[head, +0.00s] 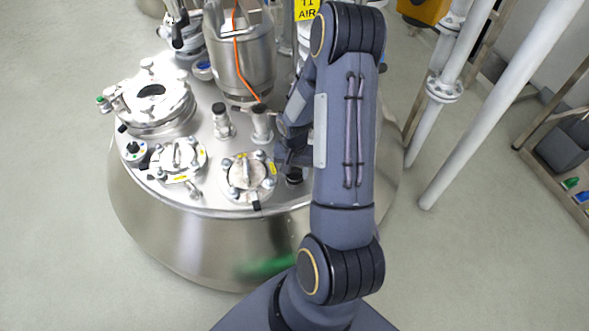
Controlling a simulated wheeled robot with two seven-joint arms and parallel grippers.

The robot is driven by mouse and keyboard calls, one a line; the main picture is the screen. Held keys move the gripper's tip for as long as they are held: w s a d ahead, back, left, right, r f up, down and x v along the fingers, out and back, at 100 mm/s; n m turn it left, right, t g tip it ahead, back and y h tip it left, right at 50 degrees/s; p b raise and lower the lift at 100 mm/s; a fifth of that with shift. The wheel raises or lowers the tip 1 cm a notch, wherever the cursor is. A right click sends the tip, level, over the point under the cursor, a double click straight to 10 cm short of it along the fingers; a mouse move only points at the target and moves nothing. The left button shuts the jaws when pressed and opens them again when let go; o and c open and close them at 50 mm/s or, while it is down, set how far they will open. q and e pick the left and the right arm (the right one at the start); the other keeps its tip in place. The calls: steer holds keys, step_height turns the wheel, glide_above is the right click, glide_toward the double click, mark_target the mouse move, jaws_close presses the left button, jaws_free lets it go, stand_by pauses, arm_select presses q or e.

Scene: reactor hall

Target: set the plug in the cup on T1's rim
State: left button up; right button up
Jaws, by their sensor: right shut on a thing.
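The tank T1 (150,225) is a large steel vessel with a round top, under a yellow "T1 AIR" tag (307,9). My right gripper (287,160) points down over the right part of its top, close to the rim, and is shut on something. A small dark round piece (293,176) shows just below the fingers at the rim. I cannot tell whether it is the plug or the cup, nor whether the two touch. My right arm and fingers hide much of this spot. My left gripper is not in view.
A flanged port (247,177) with bolts stands just left of my right gripper. A short black-capped fitting (262,124), another fitting (221,120) and a steel motor housing (241,55) with an orange cable stand behind. White pipes (500,100) rise at the right. Floor left is clear.

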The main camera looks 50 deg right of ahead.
steer(key=o, duration=1)
steer(key=shift+r+p, duration=1.15)
steer(key=shift+r, duration=2.8)
